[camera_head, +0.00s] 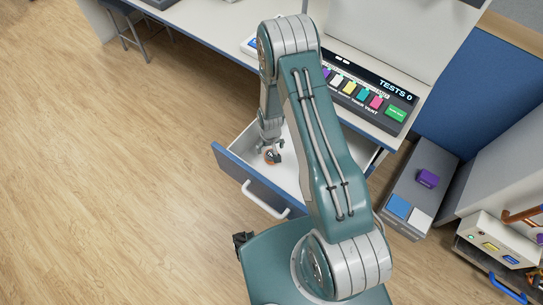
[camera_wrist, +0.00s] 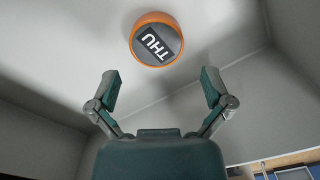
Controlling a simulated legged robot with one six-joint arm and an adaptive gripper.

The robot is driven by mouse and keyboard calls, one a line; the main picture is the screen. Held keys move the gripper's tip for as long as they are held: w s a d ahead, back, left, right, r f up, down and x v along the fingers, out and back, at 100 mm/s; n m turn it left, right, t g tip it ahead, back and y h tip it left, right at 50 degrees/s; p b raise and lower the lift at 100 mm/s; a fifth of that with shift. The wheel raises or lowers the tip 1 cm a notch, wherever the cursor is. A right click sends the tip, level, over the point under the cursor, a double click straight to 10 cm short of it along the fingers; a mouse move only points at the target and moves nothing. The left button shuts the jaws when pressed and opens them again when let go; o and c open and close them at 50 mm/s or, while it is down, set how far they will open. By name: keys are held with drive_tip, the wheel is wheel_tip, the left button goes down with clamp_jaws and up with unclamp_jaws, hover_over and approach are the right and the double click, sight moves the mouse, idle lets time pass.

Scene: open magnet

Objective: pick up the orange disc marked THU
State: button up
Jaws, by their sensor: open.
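The orange disc marked THU (camera_wrist: 157,40) lies on the white floor of the open drawer, with its dark top and white label facing up in the wrist view.
The drawer's blue front (camera_head: 232,167) with its white handle (camera_head: 266,200) and its side walls surround my gripper. A test panel with coloured buttons (camera_head: 360,93) stands on the desk above. A purple block (camera_head: 428,178) sits on a grey cabinet at the right.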

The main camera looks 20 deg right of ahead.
sight(268, 154)
drive_tip(key=f, duration=0.3)
drive_tip(key=s+f, duration=0.1)
drive_tip(key=f, duration=0.1)
drive_tip(key=shift+d+f, duration=0.15)
drive_tip(key=shift+d, duration=0.05)
drive_tip(key=c, duration=1)
